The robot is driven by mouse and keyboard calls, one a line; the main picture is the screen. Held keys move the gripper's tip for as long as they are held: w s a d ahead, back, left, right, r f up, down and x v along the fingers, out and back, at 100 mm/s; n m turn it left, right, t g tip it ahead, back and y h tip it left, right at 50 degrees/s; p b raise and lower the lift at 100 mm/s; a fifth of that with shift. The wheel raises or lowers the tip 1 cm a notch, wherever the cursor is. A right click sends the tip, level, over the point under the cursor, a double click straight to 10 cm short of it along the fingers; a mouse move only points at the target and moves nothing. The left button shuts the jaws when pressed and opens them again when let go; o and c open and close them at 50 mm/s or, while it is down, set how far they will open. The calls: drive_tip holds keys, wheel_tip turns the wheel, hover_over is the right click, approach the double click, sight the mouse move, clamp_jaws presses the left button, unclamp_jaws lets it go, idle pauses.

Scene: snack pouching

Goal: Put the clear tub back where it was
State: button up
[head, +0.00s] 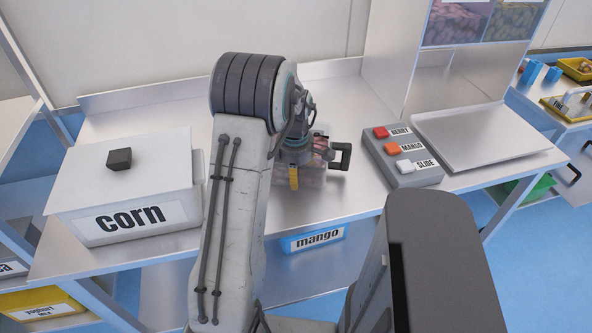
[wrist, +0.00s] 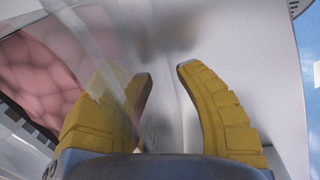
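The clear tub (head: 312,178) with pink contents is on the metal bench, partly hidden behind my arm and gripper. In the wrist view the clear tub (wrist: 45,75) fills the left side, and its transparent wall overlaps the left finger. My gripper (head: 294,180) is low over the bench at the tub. In the wrist view the two yellow fingers of my gripper (wrist: 164,75) stand apart, with a pale gap between their tips. I see nothing solid clamped between them. Whether a finger touches the tub is unclear.
A white box labelled corn (head: 125,195) stands left on the bench. A button box (head: 402,157) with red, orange and white buttons and a metal tray (head: 480,138) are to the right.

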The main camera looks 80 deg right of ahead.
wheel_tip(320, 180, up, 12)
drive_tip(key=a+b, duration=0.1)
drive_tip(key=b, duration=0.2)
idle(0.3)
drive_tip(key=w+a+r+t, duration=0.1)
drive_tip(key=w+a+r, duration=0.1)
drive_tip(key=w+a, duration=0.85)
drive_tip(key=w+a+r, duration=0.1)
drive_tip(key=w+a, duration=0.7)
drive_tip(key=w, duration=0.5)
drive_tip(key=a+f+t, duration=0.1)
drive_tip(key=a+f, duration=0.1)
drive_tip(key=a, duration=1)
drive_tip(key=s+a+f+t+y, duration=0.1)
drive_tip(key=a+f, duration=0.1)
drive_tip(key=a, duration=1.1)
drive_tip(key=shift+s, duration=0.3)
drive_tip(key=shift+a+r, duration=0.1)
drive_tip(key=shift+r+p, duration=0.35)
drive_tip(key=shift+r, duration=0.05)
